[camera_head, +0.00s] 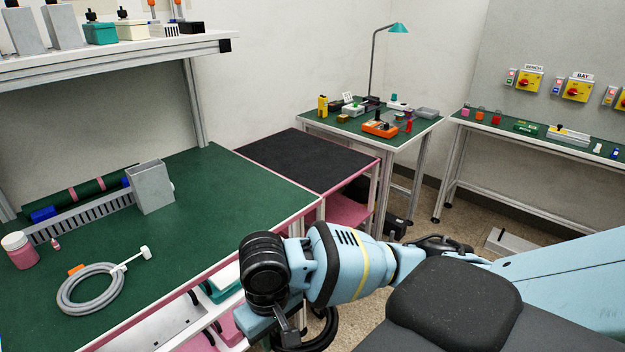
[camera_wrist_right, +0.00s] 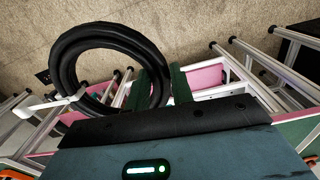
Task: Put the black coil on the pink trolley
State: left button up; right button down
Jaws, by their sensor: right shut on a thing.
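The black coil (camera_wrist_right: 62,70) is a thick ring of black cable with a white tag on its left side in the right wrist view. My right gripper (camera_wrist_right: 162,82) is shut on the coil's right side, between its two dark green fingers. In the head view this gripper (camera_head: 288,328) is low in the middle, in front of the bench edge, with part of the coil (camera_head: 322,335) hanging below it and mostly hidden by my arm. The pink trolley (camera_head: 350,208) stands beyond, with a black mat top and a pink lower shelf. My left gripper is not in view.
The green bench (camera_head: 200,215) at left carries a grey coil (camera_head: 72,303), a pink jar (camera_head: 20,252) and a grey box (camera_head: 150,187). The trolley's black top (camera_head: 305,160) is bare. A table with several tools (camera_head: 380,128) stands behind it.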

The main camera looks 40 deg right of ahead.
aim_at(292, 159)
jog(key=k+u, duration=0.1)
jog(key=u, duration=1.3)
jog(key=k+l, duration=0.1)
jog(key=l, duration=0.65)
jog(key=k+l, duration=0.1)
jog(key=l, duration=0.6)
jog(key=k+l, duration=0.1)
jog(key=l, duration=0.65)
jog(key=k+l, duration=0.1)
jog(key=l, duration=0.65)
jog(key=k+l, duration=0.1)
jog(key=l, duration=0.6)
jog(key=k+l, duration=0.1)
jog(key=l, duration=0.65)
